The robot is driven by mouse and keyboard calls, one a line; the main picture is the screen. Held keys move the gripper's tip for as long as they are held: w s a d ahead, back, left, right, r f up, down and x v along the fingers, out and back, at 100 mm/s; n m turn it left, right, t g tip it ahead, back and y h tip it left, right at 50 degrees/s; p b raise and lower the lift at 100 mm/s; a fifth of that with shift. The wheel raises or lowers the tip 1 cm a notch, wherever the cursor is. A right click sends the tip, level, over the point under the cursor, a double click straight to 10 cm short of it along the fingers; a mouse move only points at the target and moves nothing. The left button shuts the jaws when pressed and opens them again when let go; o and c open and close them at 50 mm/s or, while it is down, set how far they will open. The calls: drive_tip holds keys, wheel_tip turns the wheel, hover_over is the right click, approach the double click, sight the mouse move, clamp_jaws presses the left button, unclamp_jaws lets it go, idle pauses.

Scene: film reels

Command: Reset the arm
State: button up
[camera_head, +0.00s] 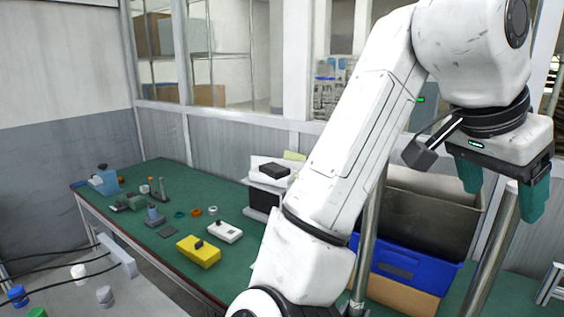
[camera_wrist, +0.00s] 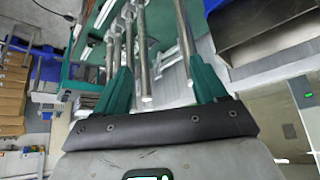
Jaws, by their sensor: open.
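My gripper (camera_head: 503,196) is at the upper right of the head view, raised above the bench, with its teal fingers pointing down. The fingers are apart. In the wrist view, my gripper (camera_wrist: 160,88) shows both teal fingers spread. Several metal rods show beyond and between them; I see nothing clamped. My white arm bends up from the bottom middle of the head view and over to the right, hiding part of the bench.
A green bench (camera_head: 224,254) carries a yellow box (camera_head: 198,252), a white box (camera_head: 225,231) and small parts on its left. A blue bin (camera_head: 405,268) and a grey bin (camera_head: 425,215) stand behind my arm. A metal post (camera_head: 492,255) rises close to my gripper.

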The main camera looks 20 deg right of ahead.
drive_tip(key=w+d+f+n+t+h, duration=0.15)
drive_tip(key=f+n, duration=0.35)
drive_tip(key=f, duration=0.7)
drive_tip(key=w+d+f+n+t+h, duration=0.1)
drive_tip(key=w+d+f+n+t, duration=0.2)
drive_tip(key=f, duration=0.9)
drive_tip(key=s+a+f+n+g+y, duration=0.1)
drive_tip(key=s+a+f+n+y, duration=0.15)
drive_tip(key=f, duration=0.45)
drive_tip(key=s+a+f+n+y, duration=0.1)
drive_tip(key=s+f+n, duration=0.25)
drive_tip(key=f, duration=0.35)
drive_tip(key=s+a+f+n+g+y, duration=0.1)
drive_tip(key=s+a+f+y, duration=0.1)
drive_tip(key=s+a+f, duration=0.3)
drive_tip(key=s+a+f+n+g+y, duration=0.1)
drive_tip(key=s+a+f+n+y, duration=0.1)
drive_tip(key=s+a+f, duration=0.3)
drive_tip(key=s+f+y, duration=0.1)
drive_tip(key=s+f, duration=0.2)
drive_tip(key=s, duration=0.3)
drive_tip(key=shift+f, duration=0.3)
drive_tip(key=shift+g, duration=0.25)
drive_tip(key=shift+c, duration=0.4)
